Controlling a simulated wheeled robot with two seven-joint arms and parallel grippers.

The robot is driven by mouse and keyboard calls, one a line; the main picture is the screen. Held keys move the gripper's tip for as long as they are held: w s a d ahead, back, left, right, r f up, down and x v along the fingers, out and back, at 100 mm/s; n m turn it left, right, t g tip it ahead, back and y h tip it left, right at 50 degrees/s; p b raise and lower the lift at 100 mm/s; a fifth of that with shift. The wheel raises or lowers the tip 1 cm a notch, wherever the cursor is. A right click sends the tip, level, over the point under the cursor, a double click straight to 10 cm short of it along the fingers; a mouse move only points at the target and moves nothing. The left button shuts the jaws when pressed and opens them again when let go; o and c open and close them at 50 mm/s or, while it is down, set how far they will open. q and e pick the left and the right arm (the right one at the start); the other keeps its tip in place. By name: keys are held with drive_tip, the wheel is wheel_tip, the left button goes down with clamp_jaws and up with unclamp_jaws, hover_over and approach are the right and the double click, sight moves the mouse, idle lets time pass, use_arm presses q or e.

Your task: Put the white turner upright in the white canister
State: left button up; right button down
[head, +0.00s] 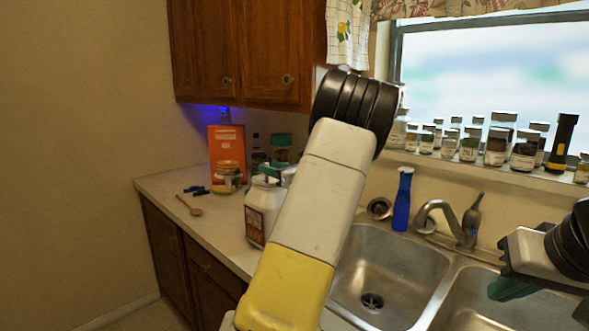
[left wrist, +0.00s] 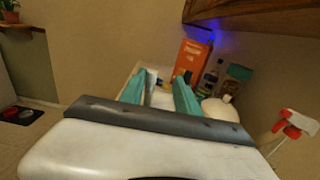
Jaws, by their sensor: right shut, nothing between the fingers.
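A white container (head: 257,222) with a dark label, which looks like the white canister, stands on the counter just left of my left arm. A rounded white top, seemingly the same container, shows in the left wrist view (left wrist: 221,110). My left gripper (left wrist: 158,90) has its two teal fingers spread apart over the counter, left of that white top. In the head view its teal fingertip (head: 269,171) shows just behind the container; the rest is mostly hidden by my arm. I cannot make out the white turner in either view. My right gripper (head: 510,289) is shut and empty near the sink's right side.
An orange box (head: 226,150), jars (head: 228,176) and bottles stand at the back of the counter. A wooden spoon (head: 189,206) and dark blue pieces (head: 197,189) lie at its left. A blue bottle (head: 402,203) stands behind the double sink (head: 385,265), near the faucet (head: 440,215).

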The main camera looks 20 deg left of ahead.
use_arm(q)
drive_tip(key=v, duration=0.7)
drive_tip(key=shift+s+d, duration=0.15)
drive_tip(key=shift+d, duration=0.2)
idle(0.6)
drive_tip(key=s+f+n+g+h, duration=0.3)
drive_tip(key=s+f+n+h, duration=0.15)
drive_tip(key=s, duration=0.35)
drive_tip(key=s+f+n+g+h, duration=0.2)
drive_tip(key=s+f+n+h, duration=0.15)
drive_tip(key=s+n, duration=0.35)
drive_tip(key=s+d+r+n+t+h, duration=0.2)
drive_tip(key=s+d+n+h, duration=0.3)
drive_tip(key=s+d, duration=0.3)
drive_tip(key=s+d+r+n+t+h, duration=0.2)
drive_tip(key=s+d+n+h, duration=0.3)
drive_tip(key=s+d, duration=0.3)
drive_tip(key=shift+d+r+h, duration=0.4)
drive_tip(key=shift+d+r, duration=0.45)
drive_tip(key=shift+d, duration=0.3)
drive_tip(key=shift+s, duration=0.1)
